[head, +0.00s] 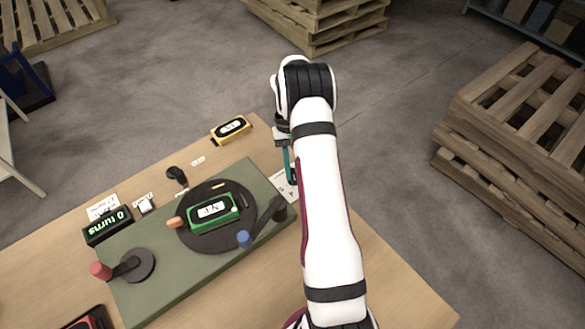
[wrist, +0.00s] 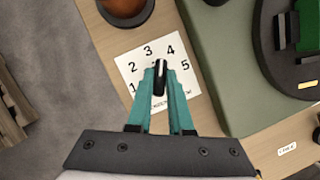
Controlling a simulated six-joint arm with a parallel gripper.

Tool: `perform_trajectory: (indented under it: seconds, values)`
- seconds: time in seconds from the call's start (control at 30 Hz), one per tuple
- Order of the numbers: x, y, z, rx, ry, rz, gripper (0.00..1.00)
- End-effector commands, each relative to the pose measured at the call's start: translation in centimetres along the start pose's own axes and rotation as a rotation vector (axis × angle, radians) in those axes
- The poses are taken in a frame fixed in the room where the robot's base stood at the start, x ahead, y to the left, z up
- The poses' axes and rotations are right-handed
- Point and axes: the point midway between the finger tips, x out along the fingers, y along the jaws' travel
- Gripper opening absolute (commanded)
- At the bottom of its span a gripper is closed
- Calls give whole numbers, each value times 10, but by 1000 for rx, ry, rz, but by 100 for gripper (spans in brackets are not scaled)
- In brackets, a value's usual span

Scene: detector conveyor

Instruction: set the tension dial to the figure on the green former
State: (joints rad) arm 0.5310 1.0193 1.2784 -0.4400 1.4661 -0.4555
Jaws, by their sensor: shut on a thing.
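The tension dial (wrist: 160,77) is a small dark knob with a white pointer line, on a white card (wrist: 126,64) marked with figures 1 to 5. My gripper (wrist: 160,85) has its teal fingers shut on the knob. The pointer is directed up the picture, roughly between 3 and 4. In the head view my gripper (head: 291,168) is mostly behind my arm, and the card (head: 283,184) shows only in part. The green former (head: 214,212) lies on a black round plate; its white label is too small and turned to read surely. Its edge shows in the wrist view (wrist: 307,25).
The black plate (head: 187,239) sits on a green base (head: 150,305) with a red-knobbed crank (head: 101,270) and a blue knob (head: 244,238). A "0 turns" display (head: 107,227) stands left. A yellow former (head: 231,129) lies behind and a red one (head: 91,318) in front.

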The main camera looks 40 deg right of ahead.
Motion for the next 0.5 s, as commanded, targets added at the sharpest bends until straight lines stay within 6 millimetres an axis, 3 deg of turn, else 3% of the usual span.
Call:
perform_trajectory:
  seconds: [0.5]
  values:
    - [0,1,1,245,-3,-102,0]
